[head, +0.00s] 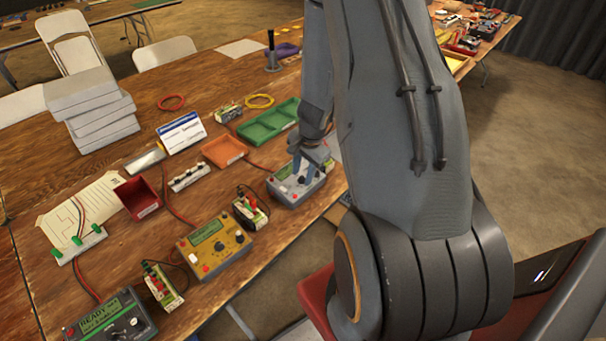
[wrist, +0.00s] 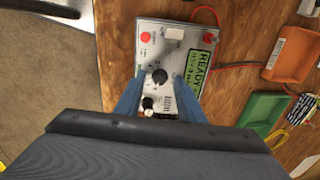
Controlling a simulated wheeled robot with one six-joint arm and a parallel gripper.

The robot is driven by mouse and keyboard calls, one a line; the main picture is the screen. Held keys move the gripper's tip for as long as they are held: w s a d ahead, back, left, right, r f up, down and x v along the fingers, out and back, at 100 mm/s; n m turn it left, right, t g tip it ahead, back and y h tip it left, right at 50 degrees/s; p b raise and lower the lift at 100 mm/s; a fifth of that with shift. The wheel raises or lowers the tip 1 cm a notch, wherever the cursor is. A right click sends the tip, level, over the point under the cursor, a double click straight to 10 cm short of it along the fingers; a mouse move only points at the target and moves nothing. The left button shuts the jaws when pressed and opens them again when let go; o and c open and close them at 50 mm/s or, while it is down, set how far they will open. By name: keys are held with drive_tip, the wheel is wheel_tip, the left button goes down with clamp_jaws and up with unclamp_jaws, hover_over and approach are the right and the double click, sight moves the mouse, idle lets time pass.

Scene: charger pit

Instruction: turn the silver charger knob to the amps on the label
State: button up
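The silver charger (head: 285,192) stands near the table's front edge in the head view, with my gripper (head: 305,170) right above it. The label's amps are too small to read.
A yellow charger (head: 215,245) and a dark charger (head: 110,318) stand to the left along the front edge. Green tray (head: 268,122), orange tray (head: 224,149) and red box (head: 137,197) lie behind. Small batteries with cables stand between the chargers.

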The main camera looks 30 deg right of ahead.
drive_tip(key=shift+w+f, duration=0.1)
drive_tip(key=shift+f, duration=0.35)
drive_tip(key=shift+c, duration=0.4)
clamp_jaws()
drive_tip(key=shift+r+m+p, duration=0.1)
drive_tip(key=shift+m+p, duration=1.2)
drive_tip(key=shift+m, duration=1.5)
drive_tip(key=shift+o, duration=0.4)
unclamp_jaws()
